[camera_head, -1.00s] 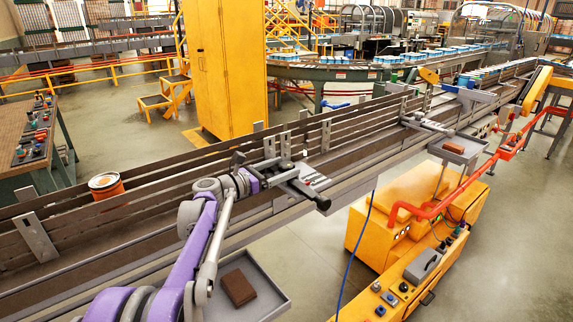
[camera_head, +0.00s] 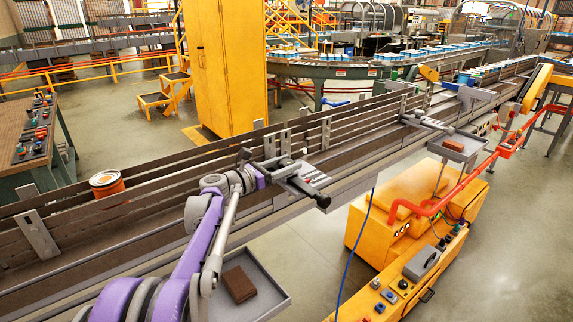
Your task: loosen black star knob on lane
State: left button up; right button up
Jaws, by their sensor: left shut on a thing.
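My left gripper (camera_head: 268,172) is over the lane (camera_head: 150,215), at the inner end of a grey rail clamp (camera_head: 303,181). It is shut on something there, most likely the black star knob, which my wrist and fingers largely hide. A small dark piece (camera_head: 243,155) sticks up beside the gripper; I cannot tell whether it belongs to the knob. Another black knob (camera_head: 323,202) shows on the clamp's near end, apart from my gripper. My right gripper is not in view.
Guide rails (camera_head: 150,182) run along the lane's far side. An orange can (camera_head: 106,183) stands at the left. A grey tray (camera_head: 272,295) with a brown block (camera_head: 239,284) is below the lane. A yellow machine (camera_head: 400,215) stands at the right.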

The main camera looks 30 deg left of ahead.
pick_arm(q)
jog(key=shift+y, duration=0.3)
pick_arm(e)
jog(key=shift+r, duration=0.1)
pick_arm(q)
jog(key=n+t+y, duration=0.1)
jog(key=n+y, duration=0.1)
jog(key=shift+d+r+y, duration=0.1)
jog(key=shift+y, duration=0.3)
jog(key=shift+n+y+p, duration=0.5)
jog(key=shift+n+y, duration=0.3)
jog(key=shift+y, duration=0.3)
jog(key=shift+r+n+y+p, duration=0.1)
jog(key=shift+n+y+p, duration=0.6)
jog(key=shift+y, duration=0.5)
jog(key=shift+n+y+p, duration=0.3)
jog(key=shift+n+y, duration=0.3)
jog(key=shift+y, duration=0.2)
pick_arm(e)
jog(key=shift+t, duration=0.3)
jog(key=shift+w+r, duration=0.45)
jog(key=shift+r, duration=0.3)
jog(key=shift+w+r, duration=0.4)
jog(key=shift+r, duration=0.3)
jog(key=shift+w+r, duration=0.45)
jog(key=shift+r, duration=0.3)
pick_arm(q)
jog(key=shift+f, duration=0.2)
jog(key=o, duration=1.4)
jog(key=shift+c, duration=0.2)
